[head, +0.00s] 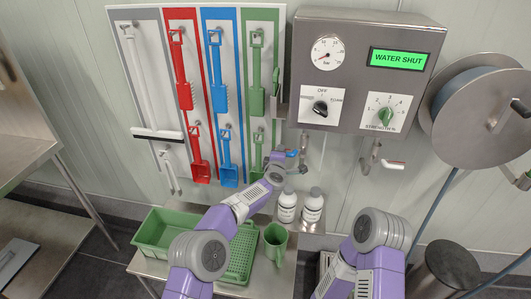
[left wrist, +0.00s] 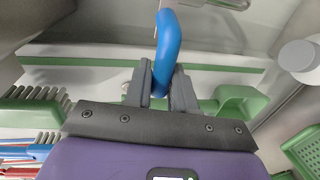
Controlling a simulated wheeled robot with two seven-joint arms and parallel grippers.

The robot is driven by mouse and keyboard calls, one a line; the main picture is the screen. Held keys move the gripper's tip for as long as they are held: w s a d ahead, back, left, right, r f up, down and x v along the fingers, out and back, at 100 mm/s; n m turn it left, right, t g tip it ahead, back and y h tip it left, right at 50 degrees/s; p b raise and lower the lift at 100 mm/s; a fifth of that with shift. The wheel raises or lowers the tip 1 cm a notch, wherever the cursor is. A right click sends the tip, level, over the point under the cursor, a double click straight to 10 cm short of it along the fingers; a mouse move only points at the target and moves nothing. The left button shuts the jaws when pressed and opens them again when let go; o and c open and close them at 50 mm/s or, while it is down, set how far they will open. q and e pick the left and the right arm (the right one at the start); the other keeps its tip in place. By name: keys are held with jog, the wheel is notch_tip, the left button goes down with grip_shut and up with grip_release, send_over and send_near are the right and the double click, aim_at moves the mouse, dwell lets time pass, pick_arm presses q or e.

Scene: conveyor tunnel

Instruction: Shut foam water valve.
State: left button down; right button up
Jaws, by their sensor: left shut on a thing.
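The blue valve handle (left wrist: 167,42) stands between my left gripper's fingers in the left wrist view. My left gripper (left wrist: 161,86) is shut on it. In the head view the left gripper (head: 291,160) is below the control box, at the pipe fitting, and mostly hides the small blue handle. The control box (head: 350,30) has a green display (head: 400,58) reading "WATER SHUT". Its gauge (head: 327,54) needle points to the lower left. A black selector knob (head: 320,107) and a green strength knob (head: 385,116) are on its front. My right gripper is out of view.
Two white bottles (head: 287,206) stand just below the left gripper. A green tub (head: 160,232), green crate (head: 243,250) and green jug (head: 275,240) stand on a bench. Coloured tools hang on the wall board (head: 148,60). A hose reel (head: 480,115) is at right.

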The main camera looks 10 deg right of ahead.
pick_arm(q)
jog(key=shift+d+f, duration=0.1)
jog(key=shift+f, duration=0.05)
dwell(0.3)
jog(key=c, duration=1.1)
grip_release()
jog(key=shift+s, duration=0.1)
jog(key=v, duration=0.7)
jog(key=shift+s+b, duration=0.25)
jog(key=shift+b, duration=0.15)
